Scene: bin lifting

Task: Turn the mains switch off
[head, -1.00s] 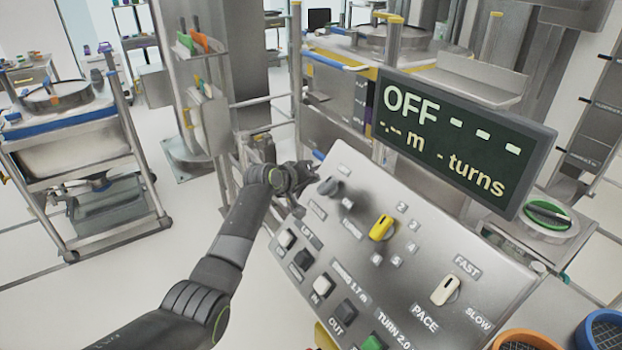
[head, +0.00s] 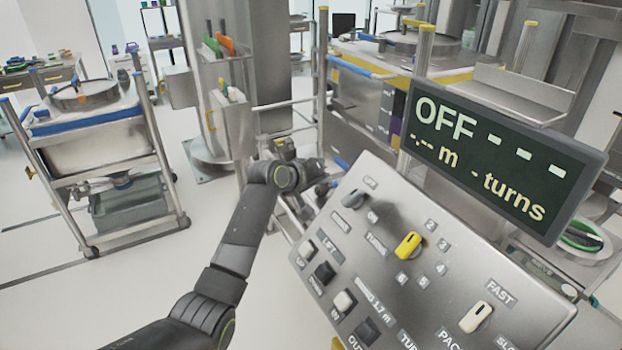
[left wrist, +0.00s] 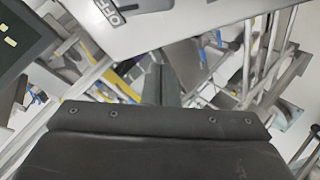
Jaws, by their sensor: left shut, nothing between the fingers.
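The mains switch is the dark grey knob (head: 352,199) at the upper left of the sloping control panel (head: 400,211), between small OFF and ON labels. Its exact pointing is hard to read. The display (head: 505,160) above the panel reads "OFF - - -" with dashes for metres and turns. My left gripper (head: 322,189) is at the panel's upper left edge, just left of the knob and apart from it, shut and empty. My right gripper is not in view.
The panel also carries a yellow turns knob (head: 408,245), a cream pace knob (head: 476,317) and several push buttons. A steel column (head: 222,80) with rails stands behind my left arm. A wheeled bin trolley (head: 100,150) is at the left, with open floor between.

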